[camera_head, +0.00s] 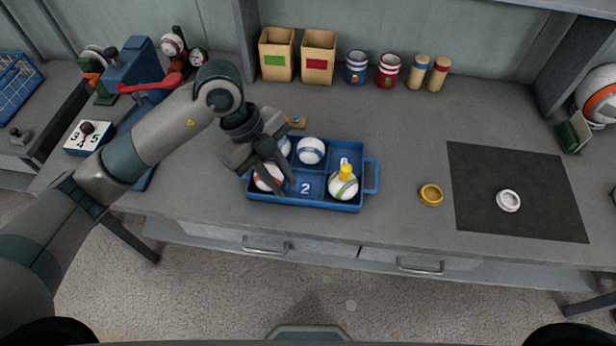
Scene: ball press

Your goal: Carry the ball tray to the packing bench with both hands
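The blue ball tray (318,205) lies on the grey bench, with marked compartments; a "2" shows in an empty front one. A white ball with blue stripes (311,150) sits at the back. A white-and-green ball with a yellow top (343,184) sits front right, and an orange-striped ball (267,178) front left. Another white ball behind the gripper is mostly covered. The tray's right handle (372,177) is clear; its left end is partly hidden by my arm. My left gripper (285,187) is over the tray's left part, fingers apart. My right gripper is out of view.
A gold ring (431,195) lies right of the tray, beside a black mat (480,180) holding a white ring (508,201). Boxes (318,57) and cans (389,70) line the back. A blue press with a red lever (150,86) stands left, near a numbered block (88,138).

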